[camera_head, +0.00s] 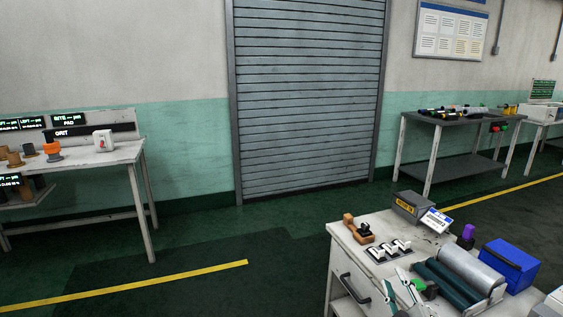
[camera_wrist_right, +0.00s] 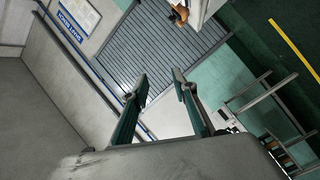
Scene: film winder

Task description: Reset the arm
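My right gripper (camera_head: 401,284) shows at the bottom of the head view, in front of the white cabinet. In the right wrist view its two fingers (camera_wrist_right: 160,85) stand apart with nothing between them. The wall and shutter show beyond them. The winder, with a grey roll (camera_head: 472,268) and dark green rollers (camera_head: 443,283), lies just right of this gripper in the head view. I cannot tell the gap between them. My left arm and gripper are out of view.
The white cabinet (camera_head: 345,258) carries a wooden-handled stamp (camera_head: 357,230), a switch panel (camera_head: 389,251), a grey box (camera_head: 412,206) and a blue box (camera_head: 509,264). A workbench (camera_head: 125,153) stands left, another table (camera_head: 455,120) at back right. Open floor (camera_head: 200,265) lies between.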

